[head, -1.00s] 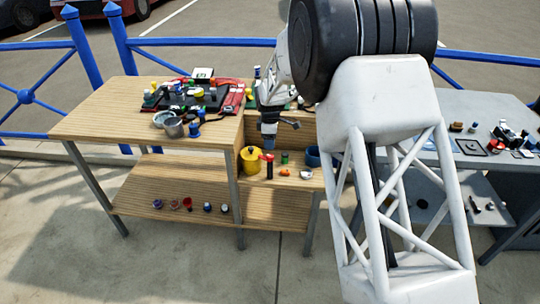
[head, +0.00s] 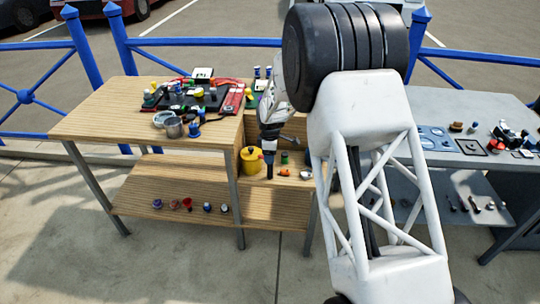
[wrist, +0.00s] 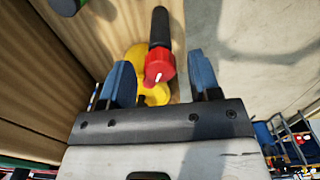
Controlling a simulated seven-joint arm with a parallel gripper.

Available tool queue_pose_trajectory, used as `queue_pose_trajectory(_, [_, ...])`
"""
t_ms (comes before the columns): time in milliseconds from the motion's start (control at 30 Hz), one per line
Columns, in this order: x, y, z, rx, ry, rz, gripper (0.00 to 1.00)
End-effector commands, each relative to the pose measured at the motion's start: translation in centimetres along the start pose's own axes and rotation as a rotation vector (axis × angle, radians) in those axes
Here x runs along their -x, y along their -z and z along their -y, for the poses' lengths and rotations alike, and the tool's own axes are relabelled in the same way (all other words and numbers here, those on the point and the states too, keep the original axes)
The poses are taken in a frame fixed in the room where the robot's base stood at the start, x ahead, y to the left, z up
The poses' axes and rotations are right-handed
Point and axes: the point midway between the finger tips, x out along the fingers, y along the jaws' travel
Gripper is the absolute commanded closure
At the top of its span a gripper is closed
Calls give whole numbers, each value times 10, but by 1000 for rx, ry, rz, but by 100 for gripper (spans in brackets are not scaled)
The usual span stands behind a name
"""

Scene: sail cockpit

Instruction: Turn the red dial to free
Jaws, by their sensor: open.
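A red dial (wrist: 160,68) with a white mark and a black handle shows in the wrist view, between my gripper's fingers as seen from the wrist. In the head view its red part (head: 262,155) shows only slightly beside the yellow pot. My gripper (wrist: 161,80) is open, with one blue finger on each side of the dial in the picture. I see no contact with it. In the head view my gripper (head: 268,146) points down over the middle shelf, partly covering the dial. No lettering can be read.
The yellow pot (head: 250,160) stands close beside the dial. A small green item (head: 284,158) and an orange one (head: 285,172) are to the right on the shelf. The wooden table (head: 95,120) is at left; a grey table (head: 470,105) is at right.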

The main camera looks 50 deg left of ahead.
Motion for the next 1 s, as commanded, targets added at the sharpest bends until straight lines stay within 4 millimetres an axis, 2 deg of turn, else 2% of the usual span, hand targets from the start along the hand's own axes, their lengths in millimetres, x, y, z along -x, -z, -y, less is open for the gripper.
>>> queue_pose_trajectory(367, [-3, 0, 0, 0, -1, 0, 45])
queue_pose_trajectory(667, [-3, 0, 0, 0, -1, 0, 91])
queue_pose_trajectory(1000, [-3, 0, 0, -29, 0, 0, 92])
